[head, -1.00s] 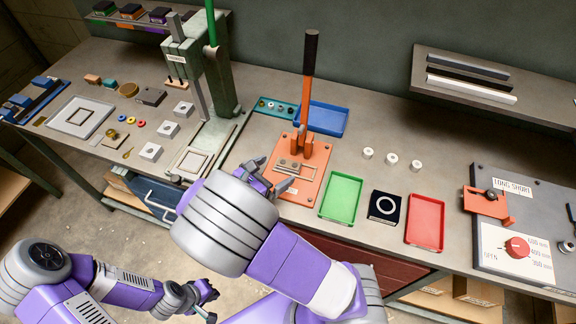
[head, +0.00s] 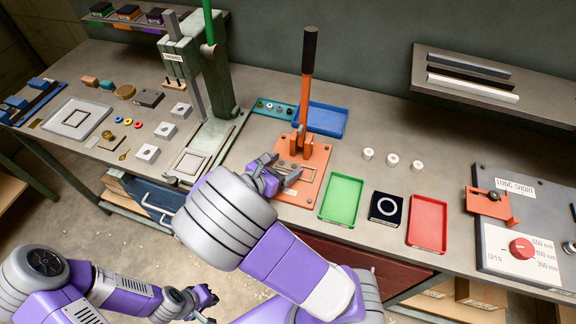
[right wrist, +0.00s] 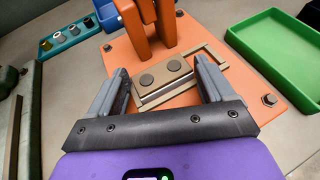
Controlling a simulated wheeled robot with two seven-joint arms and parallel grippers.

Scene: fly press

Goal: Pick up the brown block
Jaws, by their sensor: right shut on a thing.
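The brown block (right wrist: 163,77) is a tan-brown bar with two round studs on top. It lies over the orange base plate of the lever press, between the two fingers of my right gripper (right wrist: 162,70) in the right wrist view. The fingers are shut on its two ends. In the head view my right gripper (head: 284,169) is over the orange plate (head: 306,186), and the block is mostly hidden by the fingers there. My left gripper (head: 207,303) is low in front of the bench, empty, with its fingers apart.
The press lever (head: 307,85) stands upright just behind the right gripper. A green tray (head: 341,199) is to its right, then a black pad (head: 387,207) and a red tray (head: 427,222). A blue tray (head: 321,118) is behind. A green press (head: 209,85) stands to the left.

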